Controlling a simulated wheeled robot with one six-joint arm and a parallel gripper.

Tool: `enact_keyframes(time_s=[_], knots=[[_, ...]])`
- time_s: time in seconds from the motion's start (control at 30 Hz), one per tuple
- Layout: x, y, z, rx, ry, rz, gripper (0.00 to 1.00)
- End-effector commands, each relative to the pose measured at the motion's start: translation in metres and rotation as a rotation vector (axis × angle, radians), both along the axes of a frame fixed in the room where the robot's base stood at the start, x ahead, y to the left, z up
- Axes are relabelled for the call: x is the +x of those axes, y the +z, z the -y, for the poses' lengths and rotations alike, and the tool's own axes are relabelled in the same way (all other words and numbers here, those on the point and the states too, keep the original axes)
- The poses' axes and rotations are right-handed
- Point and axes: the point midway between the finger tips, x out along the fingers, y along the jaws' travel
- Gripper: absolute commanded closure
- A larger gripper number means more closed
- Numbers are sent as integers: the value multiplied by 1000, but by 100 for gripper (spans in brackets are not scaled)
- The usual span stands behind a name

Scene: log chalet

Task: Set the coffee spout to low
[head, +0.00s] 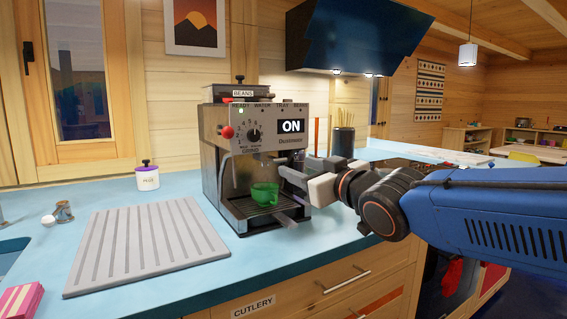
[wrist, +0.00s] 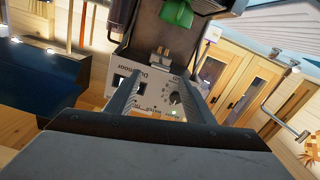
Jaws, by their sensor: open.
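The coffee machine (head: 215,150) stands on the blue counter, with a lit ON display (head: 291,126), a dial (head: 254,135) and a red knob (head: 227,132). A green cup (head: 264,193) sits on its drip tray, and the cup also shows upside down in the wrist view (wrist: 177,12). The metal spout (wrist: 163,56) shows beyond my fingers in the wrist view; in the head view it is too small to make out clearly. My gripper (head: 290,172) is open and empty in front of the machine's right side. Its two fingers (wrist: 160,88) stand apart, pointing toward the machine front.
A ribbed grey drainboard (head: 150,240) lies left of the machine, with a white lidded jar (head: 147,178) behind it. A dark utensil holder (head: 342,142) stands behind my gripper. A dark range hood (head: 350,40) hangs above. The drawer front (head: 330,290) is below the counter edge.

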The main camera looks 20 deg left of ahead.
Motion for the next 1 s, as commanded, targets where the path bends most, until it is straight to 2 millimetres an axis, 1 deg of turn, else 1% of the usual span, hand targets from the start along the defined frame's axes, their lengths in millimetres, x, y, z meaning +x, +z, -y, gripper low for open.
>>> enact_keyframes(time_s=[0.03,0.3,0.5,0.7,0.97,1.0], knots=[[6,-1,-7,-2,1,-1,52],[32,-1,-38,-2,1,-1,52],[46,0,-55,-1,0,-1,52],[52,0,-62,-1,0,0,52],[53,0,-62,-1,0,-1,52],[53,0,-62,-1,0,-1,56]])
